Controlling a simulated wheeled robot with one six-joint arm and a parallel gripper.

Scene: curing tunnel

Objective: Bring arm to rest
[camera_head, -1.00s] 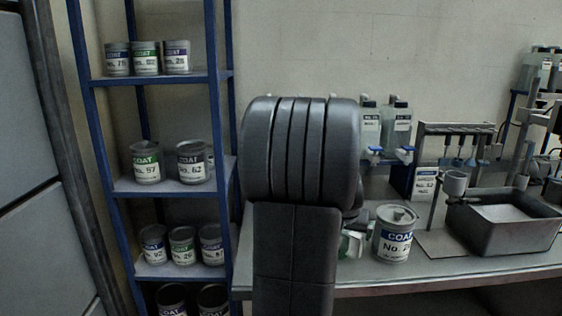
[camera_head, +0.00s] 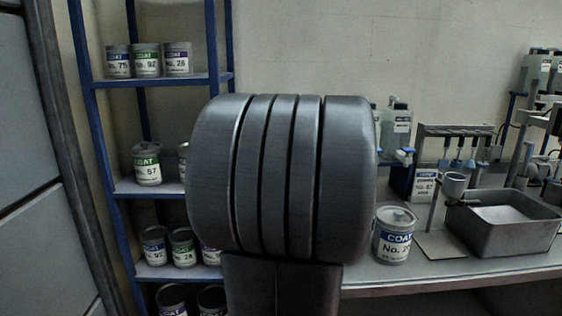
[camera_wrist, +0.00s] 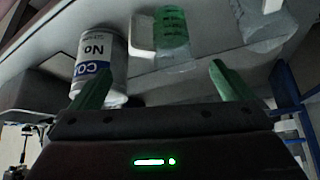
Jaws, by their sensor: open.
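My gripper (camera_wrist: 160,88) shows in the wrist view with its two green fingers spread apart and nothing between them. In the head view my own arm fills the middle and hides the gripper. The same kind of can, with a blue label (camera_head: 395,236), stands upright on the bench to the right of my arm.
A blue shelf rack (camera_head: 160,80) with several coat cans stands at the left. The bench (camera_head: 440,272) carries a grey tub (camera_head: 505,238), a rack of hanging tools (camera_head: 455,148) and bottles (camera_head: 396,128). A green-and-clear object (camera_wrist: 170,30) shows in the wrist view.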

